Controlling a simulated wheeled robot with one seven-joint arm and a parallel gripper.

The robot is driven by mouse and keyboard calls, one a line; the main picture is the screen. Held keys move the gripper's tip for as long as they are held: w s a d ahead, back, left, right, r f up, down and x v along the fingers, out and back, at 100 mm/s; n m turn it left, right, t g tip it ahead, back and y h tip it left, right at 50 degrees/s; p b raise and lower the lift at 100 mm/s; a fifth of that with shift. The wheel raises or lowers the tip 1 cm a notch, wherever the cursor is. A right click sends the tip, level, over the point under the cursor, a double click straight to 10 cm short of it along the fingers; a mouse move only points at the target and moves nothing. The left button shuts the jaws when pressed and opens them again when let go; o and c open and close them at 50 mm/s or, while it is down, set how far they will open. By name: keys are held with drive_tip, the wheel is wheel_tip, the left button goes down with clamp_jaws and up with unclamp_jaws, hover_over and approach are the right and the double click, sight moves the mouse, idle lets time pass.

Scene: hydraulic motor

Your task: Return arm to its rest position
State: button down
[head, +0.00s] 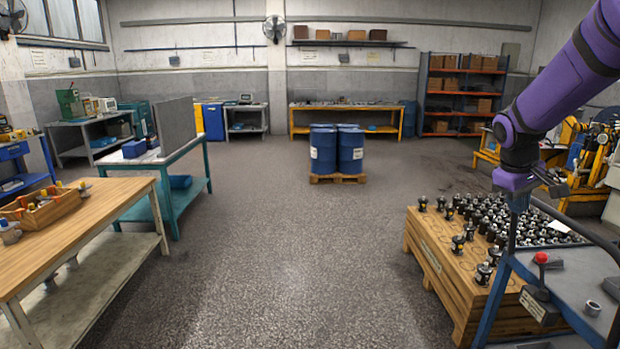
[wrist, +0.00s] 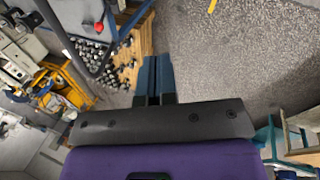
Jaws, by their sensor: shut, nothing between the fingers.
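My purple arm reaches in from the upper right of the head view, bent and pointing down. My gripper (head: 518,203) hangs above the right part of the wooden crate of motors (head: 430,262). In the wrist view, my gripper (wrist: 154,62) shows as two blue fingers side by side, closed together with nothing between them. The crate's wood (wrist: 142,45) and several small black-and-silver motors (wrist: 92,50) are just left of the fingers there.
A grey stand (head: 575,285) with a red-knobbed lever (head: 541,258) is close at the front right. A wooden workbench (head: 110,195) stands at the left. Blue barrels (head: 350,150) stand on a pallet (head: 338,178) further back. The floor between (head: 280,250) is clear.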

drive_tip(key=s+a+r+m+t+y, duration=0.1)
drive_tip(key=s+a+r, duration=0.1)
drive_tip(key=s+a, duration=0.3)
drive_tip(key=s+a+r+m+t+y, duration=0.1)
drive_tip(key=s+a+r, duration=0.2)
drive_tip(key=s, duration=1.1)
drive_tip(key=s+a+r+m+t+y, duration=0.1)
drive_tip(key=s+a+r+t, duration=0.1)
drive_tip(key=s+a, duration=0.5)
drive_tip(key=s+r, duration=0.1)
drive_tip(key=s, duration=0.2)
drive_tip(key=shift+y, duration=0.3)
